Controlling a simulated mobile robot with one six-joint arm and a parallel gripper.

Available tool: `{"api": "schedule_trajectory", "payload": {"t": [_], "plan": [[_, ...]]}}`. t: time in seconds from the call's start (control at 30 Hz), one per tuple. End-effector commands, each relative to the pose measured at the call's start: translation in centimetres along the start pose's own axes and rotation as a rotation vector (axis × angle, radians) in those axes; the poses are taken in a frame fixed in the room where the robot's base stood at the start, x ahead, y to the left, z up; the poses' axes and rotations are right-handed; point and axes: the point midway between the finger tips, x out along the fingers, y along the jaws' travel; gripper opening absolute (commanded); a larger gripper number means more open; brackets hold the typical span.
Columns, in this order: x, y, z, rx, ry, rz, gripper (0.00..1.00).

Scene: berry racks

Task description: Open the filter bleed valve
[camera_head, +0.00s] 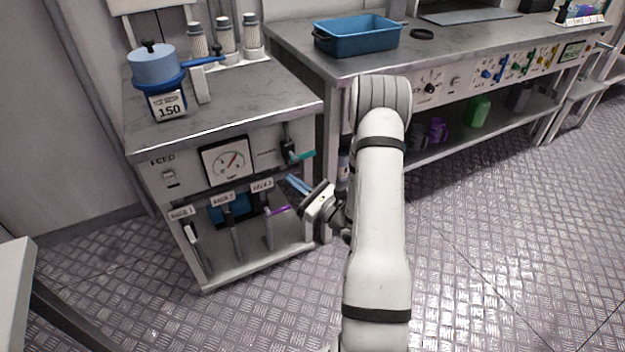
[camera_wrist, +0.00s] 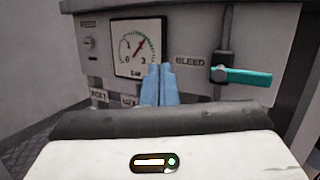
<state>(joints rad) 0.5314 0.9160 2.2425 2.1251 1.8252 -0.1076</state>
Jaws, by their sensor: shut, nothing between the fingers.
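The bleed valve has a teal lever handle (camera_wrist: 246,76) on a dark vertical pipe, just right of the "BLEED" label (camera_wrist: 190,61) in the wrist view. The lever lies about horizontal and points right. In the head view the teal handle (camera_head: 302,156) is at the right end of the feed panel. My gripper (camera_wrist: 160,72) has blue fingers shut together and empty, in front of the panel and left of the lever in the wrist view. In the head view my gripper (camera_head: 298,184) is a little below the handle, apparently apart from it.
A pressure gauge (camera_head: 226,160) sits left of the valve. Below are rack levers with labels, one with a purple handle (camera_head: 278,210). A blue pot (camera_head: 156,66) stands on the bench top. A blue tray (camera_head: 356,38) is on the right bench. The floor at right is clear.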

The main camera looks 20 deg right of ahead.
Motion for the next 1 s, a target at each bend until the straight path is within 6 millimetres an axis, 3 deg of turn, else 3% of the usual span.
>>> {"api": "schedule_trajectory", "payload": {"t": [0.03,0.1,0.27,0.4,0.73,0.87,1.0], "plan": [[-2.0,-1.7,-3.4,0.010,0.005,-0.102,0.00],[-4.0,-3.7,-5.8,0.008,0.008,-0.220,0.00],[-7.3,-6.2,-9.1,-0.009,0.017,-0.387,0.00],[-8.3,-6.8,-9.7,-0.016,0.020,-0.433,0.00],[-8.1,-6.9,-9.7,-0.018,0.020,-0.433,0.00],[-7.2,-7.3,-9.7,-0.020,0.020,-0.430,0.00],[-4.9,-8.3,-9.8,-0.021,0.018,-0.429,0.00]]}}
